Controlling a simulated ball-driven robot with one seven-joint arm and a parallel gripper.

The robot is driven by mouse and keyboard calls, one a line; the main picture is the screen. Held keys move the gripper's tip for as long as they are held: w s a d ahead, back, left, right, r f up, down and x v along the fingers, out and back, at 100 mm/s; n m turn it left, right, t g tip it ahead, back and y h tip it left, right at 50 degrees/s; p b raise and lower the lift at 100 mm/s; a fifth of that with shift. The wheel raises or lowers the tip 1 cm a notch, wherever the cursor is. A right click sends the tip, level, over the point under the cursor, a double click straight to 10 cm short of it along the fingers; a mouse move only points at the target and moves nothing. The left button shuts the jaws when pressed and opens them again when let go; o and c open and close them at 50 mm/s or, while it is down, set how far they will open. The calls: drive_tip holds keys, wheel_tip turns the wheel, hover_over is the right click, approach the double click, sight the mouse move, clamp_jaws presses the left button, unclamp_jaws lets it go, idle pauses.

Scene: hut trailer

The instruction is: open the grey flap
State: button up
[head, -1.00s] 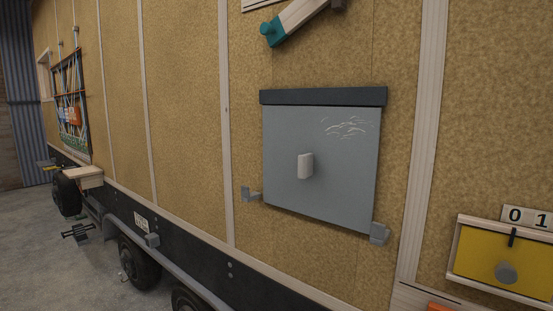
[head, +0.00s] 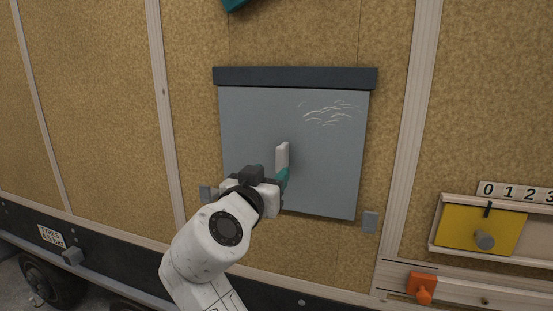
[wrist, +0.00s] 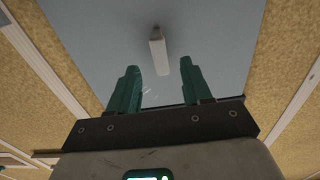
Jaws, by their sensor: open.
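The grey flap (head: 250,125) hangs flat against the tan trailer wall below a dark top strip (head: 295,77). It looks closed. A white handle (head: 282,155) sticks out from its middle. My gripper (head: 284,176) is in front of the flap, just below the handle in the head view, with one teal finger showing. In the wrist view the flap (wrist: 100,30) fills the upper middle. The white handle (wrist: 157,55) shows between and beyond the two spread teal fingers of my gripper (wrist: 159,70). The fingers are open and empty; I cannot tell whether they reach around the handle.
Small grey blocks sit by the flap's lower left corner (head: 207,194) and lower right corner (head: 370,221). A yellow panel (head: 460,226) with a grey knob and a number strip (head: 515,192) are at right. An orange latch (head: 421,285) sits below.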

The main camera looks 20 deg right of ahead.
sight(279, 165)
drive_tip(key=p+x, duration=0.2)
drive_tip(key=x, duration=0.6)
drive_tip(key=shift+d, duration=0.1)
drive_tip(key=shift+c, duration=0.5)
clamp_jaws()
